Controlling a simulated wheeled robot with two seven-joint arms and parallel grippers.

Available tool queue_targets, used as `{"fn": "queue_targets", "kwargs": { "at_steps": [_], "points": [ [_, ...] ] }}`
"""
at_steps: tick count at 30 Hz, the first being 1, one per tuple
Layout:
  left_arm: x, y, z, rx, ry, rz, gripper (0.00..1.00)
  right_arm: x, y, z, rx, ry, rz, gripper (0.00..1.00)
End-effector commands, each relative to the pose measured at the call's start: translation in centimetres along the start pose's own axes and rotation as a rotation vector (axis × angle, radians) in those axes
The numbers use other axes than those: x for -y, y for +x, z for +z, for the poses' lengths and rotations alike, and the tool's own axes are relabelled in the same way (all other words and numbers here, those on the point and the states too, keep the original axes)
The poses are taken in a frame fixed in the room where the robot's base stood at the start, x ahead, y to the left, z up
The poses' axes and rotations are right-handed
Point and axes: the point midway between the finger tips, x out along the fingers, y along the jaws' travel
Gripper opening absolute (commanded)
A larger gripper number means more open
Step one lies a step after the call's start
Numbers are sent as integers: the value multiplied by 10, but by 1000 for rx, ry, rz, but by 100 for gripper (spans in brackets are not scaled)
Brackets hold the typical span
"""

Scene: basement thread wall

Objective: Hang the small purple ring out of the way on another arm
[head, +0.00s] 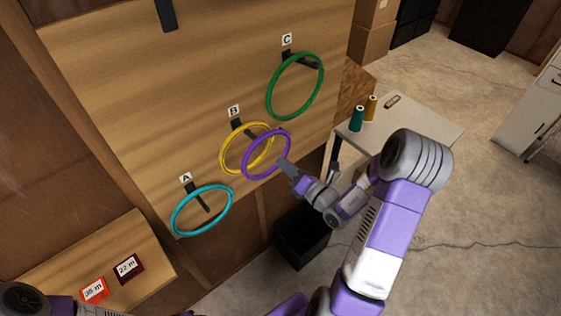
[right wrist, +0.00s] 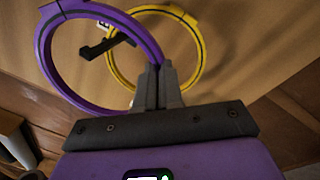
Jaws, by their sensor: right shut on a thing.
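The purple ring (head: 289,146) is in my right gripper (head: 283,163), which is shut on its lower right rim. The ring also shows in the right wrist view (right wrist: 46,50), rising left from the fingertips (right wrist: 160,82). The yellow ring (head: 222,160) hangs on black arm B (head: 237,126), behind and left of the purple ring, and the two overlap in the picture. In the right wrist view the end of arm B (right wrist: 92,51) shows within the purple ring's outline; I cannot tell whether it passes through. A cyan ring (head: 173,221) hangs on arm A (head: 198,195), a green ring (head: 269,98) on arm C (head: 302,60).
A side table (head: 430,130) with green (head: 356,119) and orange (head: 370,107) thread spools stands right of the board. A black bin (head: 301,240) is below. A wooden surface at lower left holds a red card (head: 94,290) and a dark card (head: 128,269).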

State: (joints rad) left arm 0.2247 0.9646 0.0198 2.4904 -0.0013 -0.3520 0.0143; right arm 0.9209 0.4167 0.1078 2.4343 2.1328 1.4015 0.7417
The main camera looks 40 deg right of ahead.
Motion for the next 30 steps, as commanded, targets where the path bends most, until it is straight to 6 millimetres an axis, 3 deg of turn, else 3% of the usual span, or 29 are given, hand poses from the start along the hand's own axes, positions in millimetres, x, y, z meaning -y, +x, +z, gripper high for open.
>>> {"fn": "queue_targets", "kwargs": {
  "at_steps": [18, 30],
  "points": [
    [8, 22, -1, 0, 0, 0, 43, 15, 64, -9, -1, 1, 5, 0],
    [13, 35, -2, 0, 0, 0, 43, 32, 61, -23, -1, 1, 2, 0]
  ]
}}
